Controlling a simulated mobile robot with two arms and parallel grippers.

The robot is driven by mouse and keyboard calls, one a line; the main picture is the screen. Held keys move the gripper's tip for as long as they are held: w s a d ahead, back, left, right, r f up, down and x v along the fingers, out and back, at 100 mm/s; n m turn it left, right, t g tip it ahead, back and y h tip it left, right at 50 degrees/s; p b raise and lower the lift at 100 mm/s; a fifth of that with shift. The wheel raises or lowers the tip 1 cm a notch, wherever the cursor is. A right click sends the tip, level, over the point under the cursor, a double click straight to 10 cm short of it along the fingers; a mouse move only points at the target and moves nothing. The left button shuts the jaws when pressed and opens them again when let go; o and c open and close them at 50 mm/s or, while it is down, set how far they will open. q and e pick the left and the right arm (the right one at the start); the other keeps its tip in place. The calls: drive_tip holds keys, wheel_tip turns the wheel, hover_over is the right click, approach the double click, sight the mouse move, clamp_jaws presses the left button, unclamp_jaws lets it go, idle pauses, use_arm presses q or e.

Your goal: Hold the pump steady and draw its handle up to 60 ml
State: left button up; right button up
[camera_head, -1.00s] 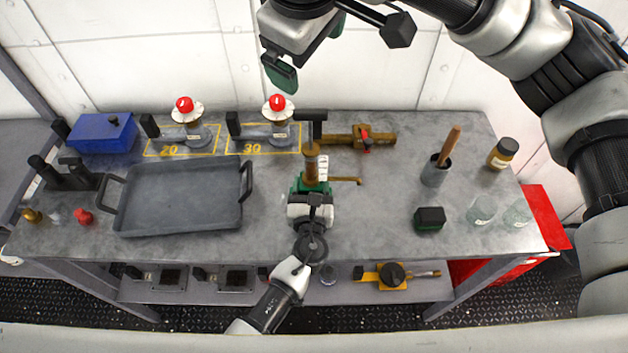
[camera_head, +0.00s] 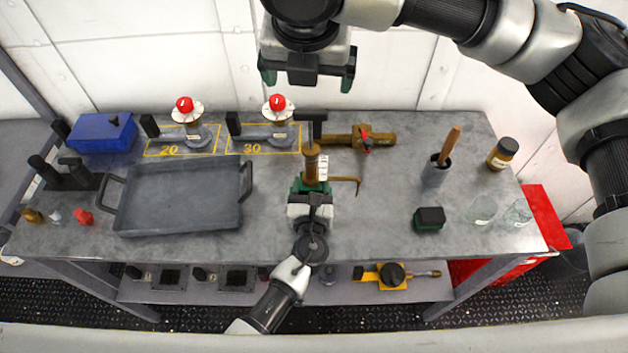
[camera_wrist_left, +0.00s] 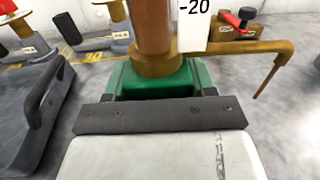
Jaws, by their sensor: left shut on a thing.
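The pump (camera_head: 312,166) is a brown upright cylinder with a white scale strip and a bent spout to the right. Its dark T-shaped handle (camera_head: 313,117) sits on top, on a short rod. My left gripper (camera_head: 311,186), with green fingers, is shut around the pump's lower body; in the left wrist view the pump (camera_wrist_left: 152,30) stands between those fingers, and a "-20" mark shows on its scale. My right gripper (camera_head: 308,78) is open and empty, high above and beyond the handle, its green fingers apart. The pump's base is hidden behind the left gripper.
A grey tray (camera_head: 180,225) lies left of the pump. Two red-topped devices (camera_head: 190,115) (camera_head: 277,112) stand in yellow frames marked 20 and 30. A brown valve pipe (camera_head: 345,138) lies behind the pump. A cup with a wooden rod (camera_head: 435,173) and glass beakers (camera_head: 481,210) stand right.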

sight(310, 112)
drive_tip(key=shift+n, duration=0.5)
drive_tip(key=x, duration=1.2)
drive_tip(key=shift+f, duration=0.15)
drive_tip(key=c, duration=1)
drive_tip(key=o, duration=1)
